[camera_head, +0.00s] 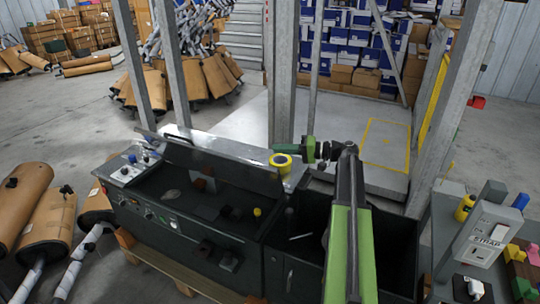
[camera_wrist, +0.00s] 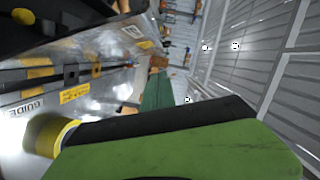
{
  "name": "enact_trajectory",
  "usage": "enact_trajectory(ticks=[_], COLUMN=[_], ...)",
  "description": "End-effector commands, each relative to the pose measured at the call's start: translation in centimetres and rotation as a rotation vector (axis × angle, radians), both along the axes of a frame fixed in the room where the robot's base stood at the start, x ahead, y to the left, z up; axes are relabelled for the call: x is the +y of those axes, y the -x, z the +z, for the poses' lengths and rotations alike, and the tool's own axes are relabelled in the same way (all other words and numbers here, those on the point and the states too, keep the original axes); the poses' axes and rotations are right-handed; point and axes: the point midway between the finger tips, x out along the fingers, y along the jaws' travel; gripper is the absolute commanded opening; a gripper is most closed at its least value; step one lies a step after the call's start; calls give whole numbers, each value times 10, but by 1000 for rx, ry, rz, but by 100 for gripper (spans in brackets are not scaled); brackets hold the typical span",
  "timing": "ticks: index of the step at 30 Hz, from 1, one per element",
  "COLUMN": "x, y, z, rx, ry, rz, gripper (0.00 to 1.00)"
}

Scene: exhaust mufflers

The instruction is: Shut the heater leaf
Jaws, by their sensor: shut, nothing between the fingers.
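The heater leaf appears to be the long dark panel (camera_head: 215,168) along the back of the dark machine (camera_head: 200,225). It stands raised and tilted, with the dark well open in front of it. My gripper (camera_head: 308,150) is at the end of my green arm, just right of the leaf's right end and apart from it. Its jaws are shut and empty. In the wrist view my gripper's green and black parts (camera_wrist: 170,140) fill the bottom. A yellow ring (camera_head: 281,160) lies just left of my gripper; it also shows in the wrist view (camera_wrist: 45,136).
Grey posts (camera_head: 281,75) rise behind the machine. An open black bin (camera_head: 395,250) is at right, beside a bench (camera_head: 455,245). Mufflers (camera_head: 50,220) lie at left.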

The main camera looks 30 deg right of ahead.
Motion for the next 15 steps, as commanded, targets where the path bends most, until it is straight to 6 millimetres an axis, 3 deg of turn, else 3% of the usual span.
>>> enact_trajectory(ticks=[11, 15], x=[63, 81], y=[-54, -37], z=[-9, -21], rx=[1, 1], ry=[0, 0], rz=[4, 2], gripper=[0, 0])
